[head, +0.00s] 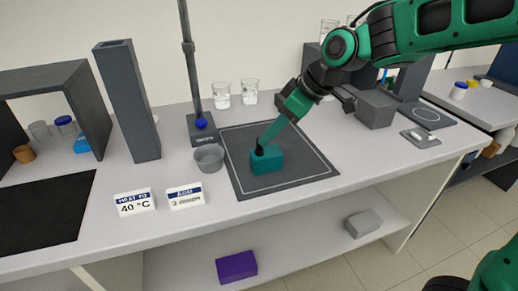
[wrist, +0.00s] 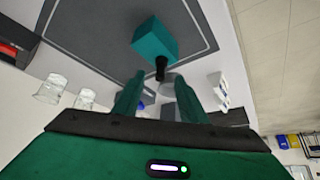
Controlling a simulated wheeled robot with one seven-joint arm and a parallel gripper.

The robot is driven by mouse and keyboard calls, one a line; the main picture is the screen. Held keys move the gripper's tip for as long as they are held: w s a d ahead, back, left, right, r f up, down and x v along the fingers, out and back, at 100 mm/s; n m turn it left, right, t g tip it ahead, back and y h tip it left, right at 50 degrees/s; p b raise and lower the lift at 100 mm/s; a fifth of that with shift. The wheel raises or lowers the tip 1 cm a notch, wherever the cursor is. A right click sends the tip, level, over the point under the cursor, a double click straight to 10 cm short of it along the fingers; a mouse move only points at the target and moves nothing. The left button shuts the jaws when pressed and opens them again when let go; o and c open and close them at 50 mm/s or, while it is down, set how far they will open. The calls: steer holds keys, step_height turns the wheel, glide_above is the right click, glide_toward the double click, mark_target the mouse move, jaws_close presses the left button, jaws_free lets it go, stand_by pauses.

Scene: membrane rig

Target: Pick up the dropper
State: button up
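The dropper shows as a small black upright piece (head: 258,150) at the teal block (head: 268,164), which sits on the dark mat. In the wrist view the dropper's black end (wrist: 160,68) stands at the near edge of the teal block (wrist: 155,40). Any lower part of the dropper is hidden. My gripper (head: 264,142) reaches down from the right to just above the block. In the wrist view my gripper (wrist: 158,82) has its two green fingers apart, with the black end at or just past the fingertips, between their lines. No grip on it is visible.
A grey bowl (head: 209,158) and a stand with a tall rod (head: 191,70) are left of the dark mat (head: 240,185). Two glass beakers (head: 222,97) stand behind. A grey box (head: 375,110) stands right.

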mark_target(259, 150)
steer(key=shift+x, duration=3.15)
steer(key=shift+a+r, duration=0.2)
jaws_close()
